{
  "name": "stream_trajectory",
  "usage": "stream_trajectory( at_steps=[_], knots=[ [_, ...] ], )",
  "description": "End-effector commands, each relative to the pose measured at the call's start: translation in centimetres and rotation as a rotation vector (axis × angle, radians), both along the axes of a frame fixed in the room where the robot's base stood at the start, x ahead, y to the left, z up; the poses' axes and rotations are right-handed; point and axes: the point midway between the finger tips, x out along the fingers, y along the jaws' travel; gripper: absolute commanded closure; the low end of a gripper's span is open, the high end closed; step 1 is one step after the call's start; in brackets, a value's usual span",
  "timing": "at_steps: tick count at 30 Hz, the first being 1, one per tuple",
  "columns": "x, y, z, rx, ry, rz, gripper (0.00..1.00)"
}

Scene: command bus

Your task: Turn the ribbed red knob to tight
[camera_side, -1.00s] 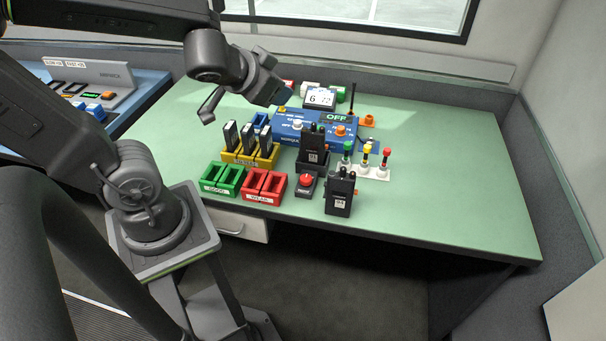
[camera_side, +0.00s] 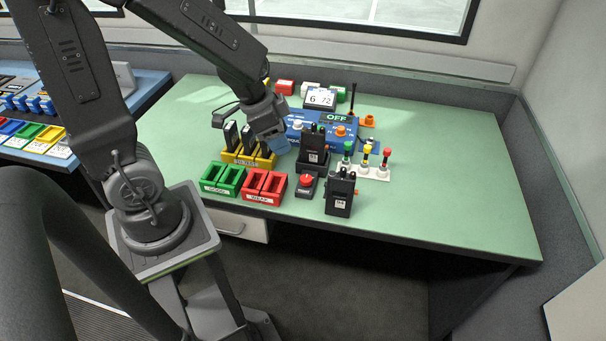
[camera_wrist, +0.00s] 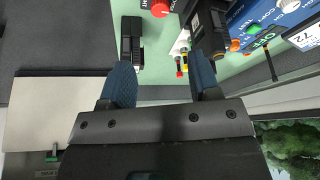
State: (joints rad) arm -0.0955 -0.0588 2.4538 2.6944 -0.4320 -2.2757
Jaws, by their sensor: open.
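A round red knob (camera_side: 306,181) sits on a small dark block on the green desk; its ribs are too small to make out. It shows at the top of the wrist view (camera_wrist: 160,9). A second red top (camera_side: 386,153) stands on a post in the white strip, and I cannot tell which of the two is ribbed. My gripper (camera_side: 277,146), with blue fingertips, is above the desk by the yellow rack (camera_side: 250,158), up and left of the red knob and apart from it. In the wrist view my gripper (camera_wrist: 161,85) is open with nothing held between its fingers.
A black radio (camera_side: 339,195) stands right of the red knob, and another radio (camera_side: 313,145) stands in a holder behind it. A blue box (camera_side: 325,120) lies behind. Red bins (camera_side: 264,187) and green bins (camera_side: 222,179) lie to the left. The desk's right side is clear.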

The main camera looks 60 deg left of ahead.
Motion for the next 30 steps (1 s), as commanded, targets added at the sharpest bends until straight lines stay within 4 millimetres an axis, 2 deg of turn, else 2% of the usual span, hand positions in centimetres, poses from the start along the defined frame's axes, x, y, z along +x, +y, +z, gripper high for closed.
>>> stream_trajectory(
  at_steps=[5,18,30],
  knots=[
    [0.4,-0.2,-1.3,-0.002,0.008,-0.001,0.44],
    [2.7,-1.1,-7.4,0.0,0.007,0.001,0.44],
    [4.3,-1.7,-11.4,0.0,0.004,0.002,0.44]
  ],
)
